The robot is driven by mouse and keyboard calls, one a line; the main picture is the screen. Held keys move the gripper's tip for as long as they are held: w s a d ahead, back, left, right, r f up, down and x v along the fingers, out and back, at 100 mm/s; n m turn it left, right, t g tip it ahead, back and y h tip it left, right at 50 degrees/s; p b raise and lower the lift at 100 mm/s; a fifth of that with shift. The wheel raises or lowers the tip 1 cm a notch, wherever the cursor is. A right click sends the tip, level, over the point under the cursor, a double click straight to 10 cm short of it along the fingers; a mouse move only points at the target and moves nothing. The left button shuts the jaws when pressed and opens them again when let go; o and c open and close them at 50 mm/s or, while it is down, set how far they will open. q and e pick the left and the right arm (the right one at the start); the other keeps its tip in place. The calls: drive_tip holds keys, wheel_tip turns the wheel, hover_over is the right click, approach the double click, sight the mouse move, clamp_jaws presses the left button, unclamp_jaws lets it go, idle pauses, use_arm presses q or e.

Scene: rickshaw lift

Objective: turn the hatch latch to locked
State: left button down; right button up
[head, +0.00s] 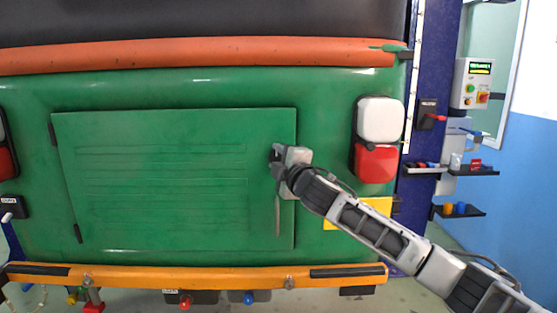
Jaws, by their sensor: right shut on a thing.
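The green hatch (160,185) is a flat panel on the green back of the rickshaw, lying flush in its frame. Its latch (277,218) is at the hatch's right edge; a grey handle part hangs straight down below my gripper. My right gripper (277,154) is at the latch's upper part, shut on it. The gripper hides most of the latch's top and pivot. My left gripper is not in view.
A yellow bumper (200,276) runs below the hatch. A white and red lamp (378,140) sits right of the hatch. A yellow plate (360,213) is behind my right arm. A blue post with trays and a control box (473,83) stands at the right.

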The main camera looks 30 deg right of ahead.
drive_tip(key=o, duration=1)
drive_tip(key=shift+s+f, duration=0.15)
drive_tip(key=shift+s, duration=0.35)
use_arm(q)
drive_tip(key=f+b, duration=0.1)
drive_tip(key=b, duration=0.2)
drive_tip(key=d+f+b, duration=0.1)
drive_tip(key=b, duration=0.2)
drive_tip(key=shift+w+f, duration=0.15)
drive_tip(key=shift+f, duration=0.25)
use_arm(e)
drive_tip(key=s+a, duration=0.1)
drive_tip(key=s, duration=0.8)
drive_tip(key=s+a, duration=0.1)
drive_tip(key=s, duration=0.4)
drive_tip(key=shift+s+a+f, duration=0.3)
drive_tip(key=shift+s+f, duration=0.05)
drive_tip(key=shift+f, duration=0.05)
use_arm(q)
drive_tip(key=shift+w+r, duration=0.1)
